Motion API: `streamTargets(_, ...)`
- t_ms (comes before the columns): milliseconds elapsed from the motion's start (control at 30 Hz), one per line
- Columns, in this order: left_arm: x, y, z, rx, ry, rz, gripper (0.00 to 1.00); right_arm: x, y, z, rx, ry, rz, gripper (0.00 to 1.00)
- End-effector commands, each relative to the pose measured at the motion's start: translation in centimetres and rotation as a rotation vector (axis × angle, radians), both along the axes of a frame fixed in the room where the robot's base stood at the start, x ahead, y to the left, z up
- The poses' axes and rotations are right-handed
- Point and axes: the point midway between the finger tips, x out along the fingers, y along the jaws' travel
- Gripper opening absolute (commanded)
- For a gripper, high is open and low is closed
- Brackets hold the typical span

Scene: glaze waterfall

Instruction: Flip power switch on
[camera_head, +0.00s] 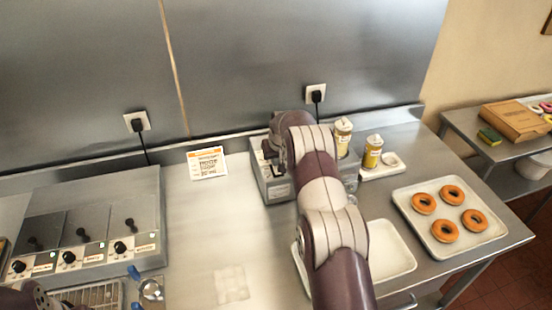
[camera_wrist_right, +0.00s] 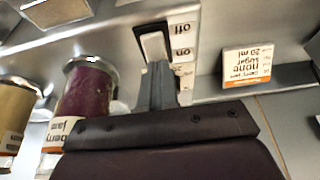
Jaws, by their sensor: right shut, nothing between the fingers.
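The power switch (camera_wrist_right: 154,44) is a white rocker in a dark frame on a grey metal face in the right wrist view. Upside-down "off" and "on" labels stand beside it, "on" nearer my gripper. Which way the rocker is tipped is not clear. My right gripper (camera_wrist_right: 158,72) is shut and empty, its tips right at the rocker's "on" end; I cannot tell whether they touch. In the head view my right arm reaches the grey metal unit (camera_head: 280,190) by the back wall and hides the switch. My left gripper is out of view.
A purple jar (camera_wrist_right: 88,92) and a tan jar (camera_wrist_right: 14,112) stand close beside the gripper. A small label card (camera_head: 208,163) stands left of the unit. A white tray (camera_head: 385,250) lies right of my arm, near a donut tray (camera_head: 408,200). Counter left of the arm is mostly clear.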

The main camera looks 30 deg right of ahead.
Motion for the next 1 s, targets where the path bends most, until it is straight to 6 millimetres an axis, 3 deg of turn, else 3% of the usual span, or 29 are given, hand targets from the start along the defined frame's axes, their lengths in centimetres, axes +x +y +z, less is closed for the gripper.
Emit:
streamTargets(200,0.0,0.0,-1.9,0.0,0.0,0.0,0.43,0.1,0.0,-1.2,0.0,0.0,0.0,0.0)
streamTargets(1000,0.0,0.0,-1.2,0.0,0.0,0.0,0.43,-1.8,0.5,-1.0,0.005,0.013,0.0,0.0)
